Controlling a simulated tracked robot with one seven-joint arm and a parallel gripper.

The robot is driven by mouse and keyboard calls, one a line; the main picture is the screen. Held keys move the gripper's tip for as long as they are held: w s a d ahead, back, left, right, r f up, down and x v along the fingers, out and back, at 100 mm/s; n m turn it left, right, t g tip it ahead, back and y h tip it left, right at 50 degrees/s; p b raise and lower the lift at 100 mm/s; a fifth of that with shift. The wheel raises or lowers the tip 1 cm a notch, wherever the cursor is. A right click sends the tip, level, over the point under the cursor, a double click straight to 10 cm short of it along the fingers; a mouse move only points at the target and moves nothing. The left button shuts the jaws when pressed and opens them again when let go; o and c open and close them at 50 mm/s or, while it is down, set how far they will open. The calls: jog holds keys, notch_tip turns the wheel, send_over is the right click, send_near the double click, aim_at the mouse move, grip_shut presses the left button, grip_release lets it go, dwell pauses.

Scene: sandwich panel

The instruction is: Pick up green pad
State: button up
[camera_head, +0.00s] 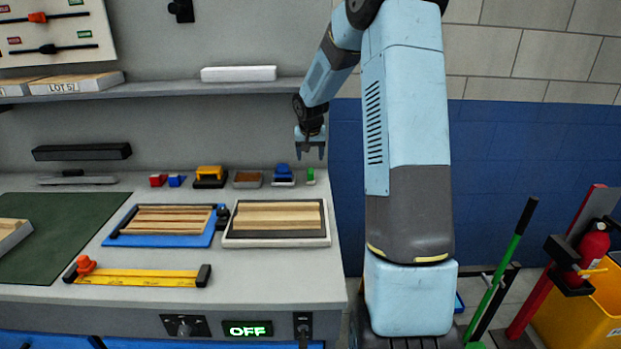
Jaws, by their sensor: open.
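The green pad (310,176) is a small upright green piece at the back right end of the grey bench top (262,285). My gripper (310,157) hangs just above it, fingers pointing down and spread apart. Nothing shows between the fingers. A gap is visible between the fingertips and the pad, but whether they are exactly in line in depth I cannot tell.
A blue item (283,175) stands close left of the pad. A brown block (248,179), a yellow-and-black tool (209,177) and red (158,180) and blue (177,180) pieces continue the row. A shelf (190,86) runs above. A framed wooden panel (278,242) lies in front.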

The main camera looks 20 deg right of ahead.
aim_at(311, 171)
jog(key=x, duration=1.1)
grip_shut()
dwell(0.6)
jog(key=shift+r, duration=0.1)
